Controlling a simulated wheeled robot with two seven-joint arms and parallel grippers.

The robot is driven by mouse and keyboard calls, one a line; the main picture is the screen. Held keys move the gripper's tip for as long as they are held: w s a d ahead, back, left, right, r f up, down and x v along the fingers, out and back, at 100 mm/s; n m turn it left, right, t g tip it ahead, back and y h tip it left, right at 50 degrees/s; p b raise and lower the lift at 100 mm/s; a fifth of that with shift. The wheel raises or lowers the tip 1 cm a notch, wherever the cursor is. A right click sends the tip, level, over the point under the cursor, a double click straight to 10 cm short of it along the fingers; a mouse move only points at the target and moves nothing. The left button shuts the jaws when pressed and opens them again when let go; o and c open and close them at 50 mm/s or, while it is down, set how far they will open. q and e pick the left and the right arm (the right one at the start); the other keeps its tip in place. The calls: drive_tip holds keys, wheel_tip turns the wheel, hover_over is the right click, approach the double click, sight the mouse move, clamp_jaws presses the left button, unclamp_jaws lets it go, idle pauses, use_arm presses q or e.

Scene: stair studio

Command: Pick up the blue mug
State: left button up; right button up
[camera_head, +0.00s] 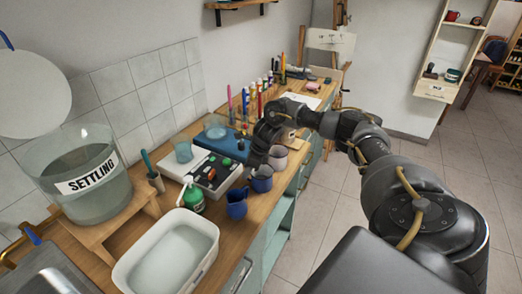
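A dark blue mug (237,204) stands at the front edge of the wooden counter, nearest in a row of mugs. Behind it stand a grey-blue mug (261,180) and a pale pinkish mug (278,158). My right arm reaches in from the right over the counter. My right gripper (259,146) is beyond the dark blue mug, beside the pinkish mug and above the counter. Its dark fingers are small and blend together, so I cannot tell their opening. The dark blue mug is clear of it. My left gripper is out of view.
A green bottle (193,196) and a grey device with a dark panel (216,174) stand left of the mugs. A white basin (172,256) is in front, with a large glass jar (80,176) marked SETTLING at left. Tall coloured tools stand behind my gripper. Open floor (310,205) lies right.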

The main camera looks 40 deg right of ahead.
clamp_jaws()
drive_tip(key=shift+r, duration=0.2)
idle(0.5)
drive_tip(key=shift+r+b, duration=1.05)
drive_tip(key=s+a+r+b, duration=0.1)
drive_tip(key=s+a+r, duration=0.3)
drive_tip(key=s+r, duration=0.6)
drive_tip(key=shift+s+a+r+b, duration=0.15)
drive_tip(key=shift+s+r+b, duration=0.2)
drive_tip(key=shift+s, duration=1.25)
drive_tip(key=shift+s, duration=0.1)
